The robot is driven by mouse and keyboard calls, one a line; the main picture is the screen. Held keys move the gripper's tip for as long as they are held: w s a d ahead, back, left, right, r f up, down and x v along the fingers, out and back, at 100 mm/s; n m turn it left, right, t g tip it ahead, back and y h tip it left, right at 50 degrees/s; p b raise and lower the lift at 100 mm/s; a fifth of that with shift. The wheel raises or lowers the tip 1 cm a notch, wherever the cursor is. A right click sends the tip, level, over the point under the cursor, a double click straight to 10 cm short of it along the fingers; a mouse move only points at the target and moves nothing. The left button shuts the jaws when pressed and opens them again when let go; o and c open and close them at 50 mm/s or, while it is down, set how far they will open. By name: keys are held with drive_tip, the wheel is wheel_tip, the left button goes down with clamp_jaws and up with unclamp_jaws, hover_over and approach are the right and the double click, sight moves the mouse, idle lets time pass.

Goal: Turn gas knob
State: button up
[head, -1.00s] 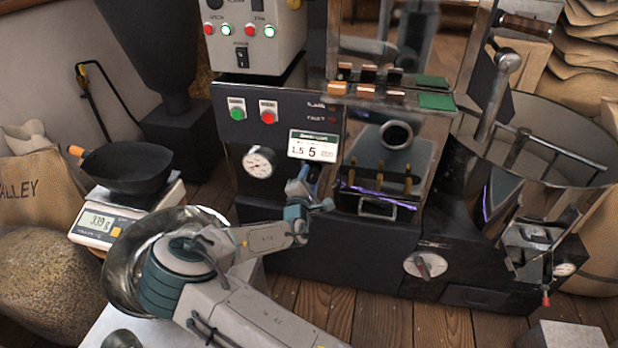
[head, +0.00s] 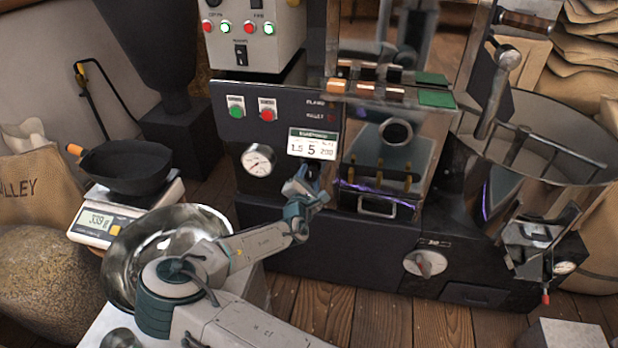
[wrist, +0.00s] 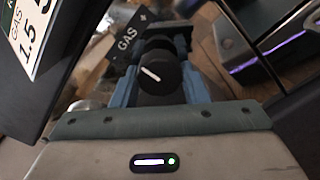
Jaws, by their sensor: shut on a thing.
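The gas knob (wrist: 160,72) is a round black knob with a white pointer line, seen in the wrist view beside a black "GAS" plate (wrist: 127,40) with a plus sign. Its pointer slants from upper left to lower right in that picture. My gripper (wrist: 158,86) has its blue fingers on both sides of the knob and is shut on it. In the head view my gripper (head: 305,187) is at the roaster's front panel, just below the white number card (head: 313,144). The knob is mostly hidden there by my gripper.
A round gauge (head: 258,160) sits left of my gripper. The glass-fronted box with a handle (head: 377,207) is close on the right. A grey dial (head: 425,263) is low on the roaster. A metal bowl (head: 130,262) and a scale (head: 97,223) stand at left.

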drive_tip(key=o, duration=1)
drive_tip(key=shift+c, duration=0.2)
drive_tip(key=shift+s, duration=0.1)
drive_tip(key=p+v, duration=0.1)
drive_tip(key=v, duration=1.2)
drive_tip(key=shift+s+p, duration=0.35)
